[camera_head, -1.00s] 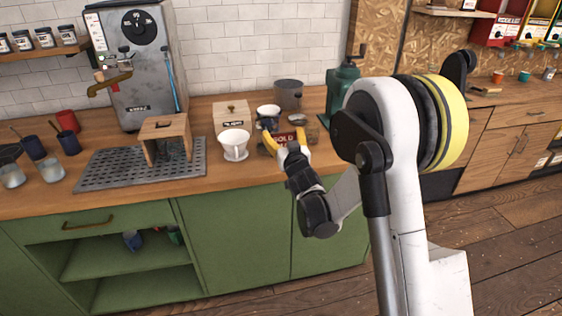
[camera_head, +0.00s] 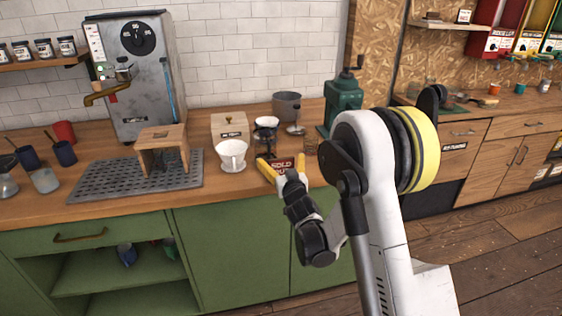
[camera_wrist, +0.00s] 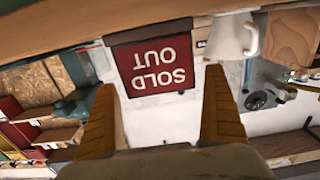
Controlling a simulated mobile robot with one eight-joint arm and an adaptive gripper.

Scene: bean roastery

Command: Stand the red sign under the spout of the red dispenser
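The red sign (camera_head: 284,164), lettered SOLD OUT, is on the wooden counter near its front edge, right of a white cup. In the wrist view the sign (camera_wrist: 157,66) appears upside down, ahead of and between the fingertips. My gripper (camera_head: 282,163) is open, with one yellow finger on each side of the sign; a gap shows at the right finger in the wrist view (camera_wrist: 160,85). The red dispenser (camera_head: 494,37) hangs on the far wall at upper right, above another counter. Its spout is too small to make out clearly.
A white dripper cup (camera_head: 232,154) stands close left of the sign, with a wooden box (camera_head: 230,127) behind. A green grinder (camera_head: 343,100) stands right. A grey pot (camera_head: 287,105) is behind. Small cups and tools stand on the far counter (camera_head: 470,112). The wooden floor at right is open.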

